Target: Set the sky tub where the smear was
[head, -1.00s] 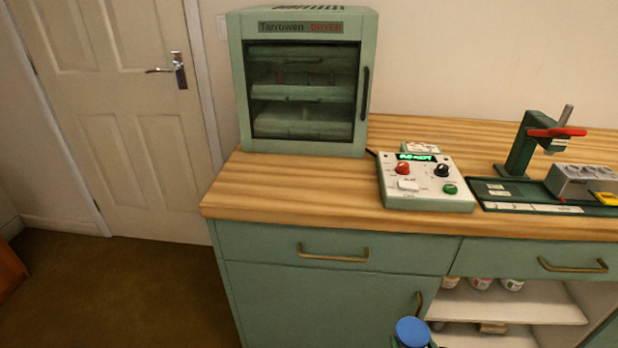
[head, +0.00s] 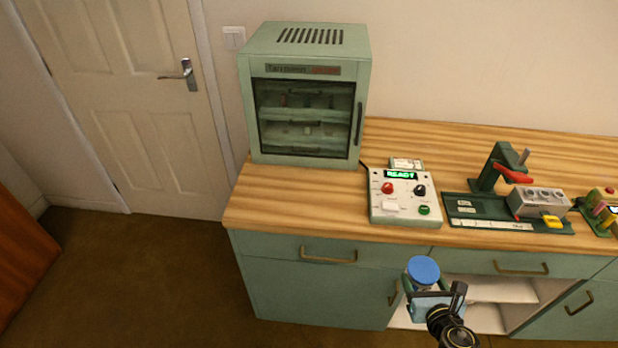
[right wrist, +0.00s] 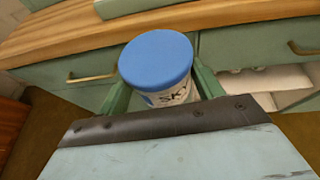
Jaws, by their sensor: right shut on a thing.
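The sky tub (head: 423,270) has a blue lid and a pale body; in the right wrist view the tub (right wrist: 158,65) shows the letters "SKY". My right gripper (head: 424,287) is shut on it and holds it upright in front of the cabinet, below the worktop's front edge. In the right wrist view the green fingers of the right gripper (right wrist: 160,90) stand on both sides of the tub. I see no smear on the visible worktop (head: 300,208). My left gripper is not in view.
A green dryer (head: 305,100) stands at the worktop's left end. Beside it are a control box (head: 402,210) reading "READY" and a green tray (head: 490,224) with a press (head: 497,165) and a grey block (head: 540,203). An open shelf (head: 490,290) is below. Bare wood lies left of the control box.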

